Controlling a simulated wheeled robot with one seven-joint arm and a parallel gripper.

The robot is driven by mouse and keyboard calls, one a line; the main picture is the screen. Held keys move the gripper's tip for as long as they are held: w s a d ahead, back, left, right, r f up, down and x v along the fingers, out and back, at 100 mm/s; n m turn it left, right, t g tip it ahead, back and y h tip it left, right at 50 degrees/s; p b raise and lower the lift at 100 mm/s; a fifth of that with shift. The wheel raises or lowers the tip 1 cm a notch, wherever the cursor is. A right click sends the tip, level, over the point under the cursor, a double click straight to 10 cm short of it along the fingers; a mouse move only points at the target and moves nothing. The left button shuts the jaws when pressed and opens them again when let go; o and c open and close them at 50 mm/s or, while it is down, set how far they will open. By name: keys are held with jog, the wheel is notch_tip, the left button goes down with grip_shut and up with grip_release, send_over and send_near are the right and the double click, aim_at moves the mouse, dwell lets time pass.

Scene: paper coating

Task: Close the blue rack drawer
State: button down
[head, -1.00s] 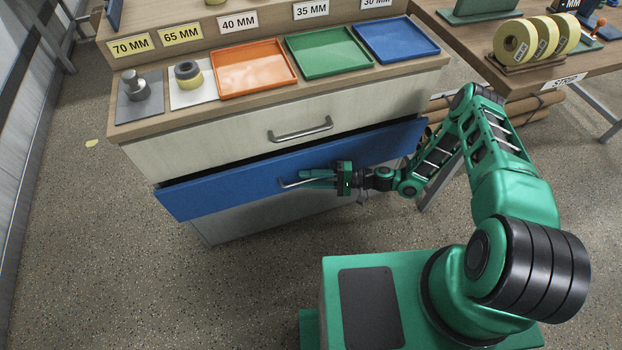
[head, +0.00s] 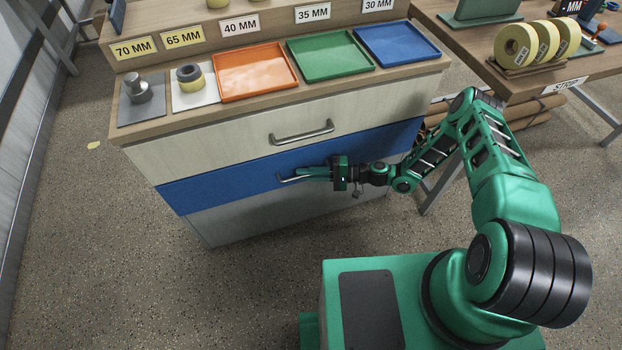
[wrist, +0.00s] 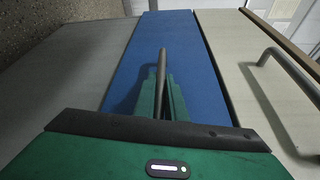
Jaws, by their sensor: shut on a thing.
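The blue rack drawer (head: 225,187) is the middle front of the cabinet. Its front now looks flush with the drawers above and below, with no dark gap at its top edge. My gripper (head: 306,174) is at the drawer's front, its fingers shut on the metal bar handle (head: 287,180). In the wrist view the blue drawer (wrist: 190,60) runs up the middle, and the handle (wrist: 162,62) stands between the green fingers of my gripper (wrist: 162,100). Part of the handle is hidden by the fingers.
A pale drawer (head: 215,145) with its own handle (head: 302,133) sits above, and a grey front (head: 250,218) below. Orange (head: 222,95), green (head: 330,70) and blue (head: 395,55) trays lie on top. A bench with tape rolls (head: 515,45) stands right.

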jog(key=c, duration=1.8)
grip_release()
jog(key=shift+w, duration=0.3)
jog(key=shift+s, duration=0.1)
jog(key=s+d, duration=0.1)
jog(key=d, duration=0.9)
jog(key=shift+d+r, duration=0.3)
jog(key=shift+r, duration=0.05)
